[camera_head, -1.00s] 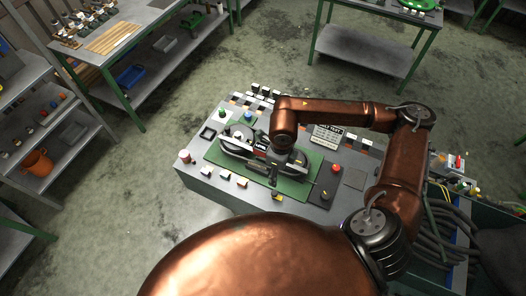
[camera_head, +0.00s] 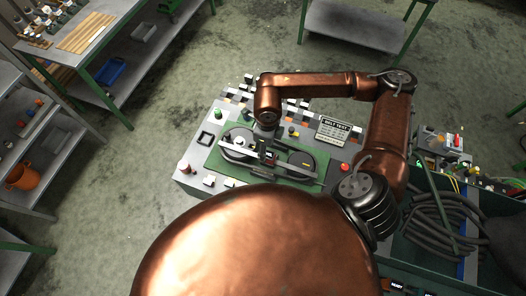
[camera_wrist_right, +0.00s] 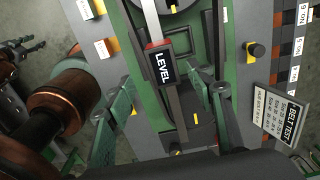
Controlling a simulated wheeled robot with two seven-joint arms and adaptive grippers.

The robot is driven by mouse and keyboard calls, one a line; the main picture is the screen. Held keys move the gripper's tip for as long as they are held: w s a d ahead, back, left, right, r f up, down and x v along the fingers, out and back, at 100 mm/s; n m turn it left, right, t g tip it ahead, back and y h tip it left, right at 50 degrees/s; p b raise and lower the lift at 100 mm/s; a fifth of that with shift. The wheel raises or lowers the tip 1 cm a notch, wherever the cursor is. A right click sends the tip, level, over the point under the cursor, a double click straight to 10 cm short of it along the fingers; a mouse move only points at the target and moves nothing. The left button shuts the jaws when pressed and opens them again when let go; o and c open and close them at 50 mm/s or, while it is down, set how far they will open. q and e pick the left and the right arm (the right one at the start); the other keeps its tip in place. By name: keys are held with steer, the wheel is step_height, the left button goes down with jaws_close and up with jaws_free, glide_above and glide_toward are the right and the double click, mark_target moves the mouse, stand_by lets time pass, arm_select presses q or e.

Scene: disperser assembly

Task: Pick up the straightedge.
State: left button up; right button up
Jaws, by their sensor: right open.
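The straightedge (camera_wrist_right: 174,103) is a narrow grey bar with a black "LEVEL" label in a red-edged holder. It lies over the green plate (camera_wrist_right: 146,47) of the bench rig. In the head view it is small and partly hidden by my right gripper (camera_head: 263,158), which points down over the rig. In the right wrist view my right gripper (camera_wrist_right: 160,80) is open, with one finger on each side of the bar near the label. I cannot tell whether the fingers touch it. My left gripper is not in view.
Two dark round pulleys (camera_head: 293,161) sit on the green plate under the gripper. A "BELT TEST" sign (camera_head: 333,130) stands to the right. Small blocks and knobs line the bench edges. A bin of dark hoses (camera_head: 440,222) is at the right.

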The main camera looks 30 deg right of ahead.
mark_target(267, 152)
steer(key=shift+s+d+f+p, duration=0.15)
steer(key=shift+s+f+p, duration=0.25)
steer(key=shift+s+f, duration=0.2)
steer(key=f, duration=0.1)
steer(key=w+f+p, duration=0.1)
steer(key=shift+w+f+p, duration=0.25)
steer(key=shift+f+p, duration=0.05)
steer(key=shift+f, duration=0.05)
step_height(267, 152, down, 2)
steer(key=shift+s, duration=0.1)
steer(key=c, duration=1.2)
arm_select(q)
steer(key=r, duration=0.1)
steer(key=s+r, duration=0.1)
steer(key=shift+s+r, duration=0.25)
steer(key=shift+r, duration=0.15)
arm_select(e)
jaws_close()
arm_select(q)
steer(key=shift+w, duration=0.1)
